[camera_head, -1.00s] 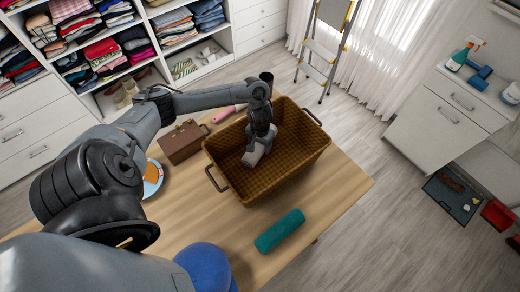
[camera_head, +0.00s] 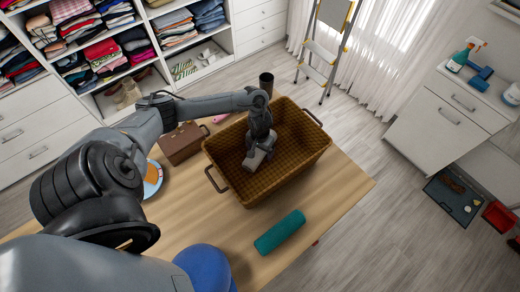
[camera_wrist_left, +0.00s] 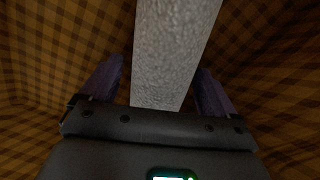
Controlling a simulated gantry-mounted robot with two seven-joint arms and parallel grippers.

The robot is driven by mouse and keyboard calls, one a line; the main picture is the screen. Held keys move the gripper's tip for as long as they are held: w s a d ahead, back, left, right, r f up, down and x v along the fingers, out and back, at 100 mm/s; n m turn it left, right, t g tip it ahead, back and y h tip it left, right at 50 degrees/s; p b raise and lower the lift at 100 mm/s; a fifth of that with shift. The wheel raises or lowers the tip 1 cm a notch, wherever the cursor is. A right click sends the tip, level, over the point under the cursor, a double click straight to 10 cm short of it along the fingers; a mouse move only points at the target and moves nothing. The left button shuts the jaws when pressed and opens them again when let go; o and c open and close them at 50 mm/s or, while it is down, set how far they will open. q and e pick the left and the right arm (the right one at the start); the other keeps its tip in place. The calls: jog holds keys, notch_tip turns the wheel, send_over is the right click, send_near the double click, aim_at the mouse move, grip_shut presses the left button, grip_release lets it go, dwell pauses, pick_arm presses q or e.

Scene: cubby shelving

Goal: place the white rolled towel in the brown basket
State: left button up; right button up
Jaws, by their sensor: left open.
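The brown woven basket (camera_head: 297,140) stands on the wooden table, with dark handles at its ends. My left gripper (camera_head: 257,158) reaches down inside it, near its left half. In the left wrist view, the white rolled towel (camera_wrist_left: 175,50) lies between the two spread fingers, with the checked basket weave around it. The gripper is open, with a gap visible beside each finger. The towel is mostly hidden by the gripper in the head view, and I cannot tell whether it touches the basket floor. My right gripper is not in view.
A teal roll (camera_head: 280,232) lies in front of the basket. A brown case (camera_head: 182,143) and a plate (camera_head: 153,179) are to its left. The table's right corner is clear.

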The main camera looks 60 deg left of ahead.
pick_arm(q)
jog(key=shift+r, duration=0.1)
notch_tip(320, 180, up, 11)
jog(key=p, duration=0.4)
jog(key=shift+r, duration=0.5)
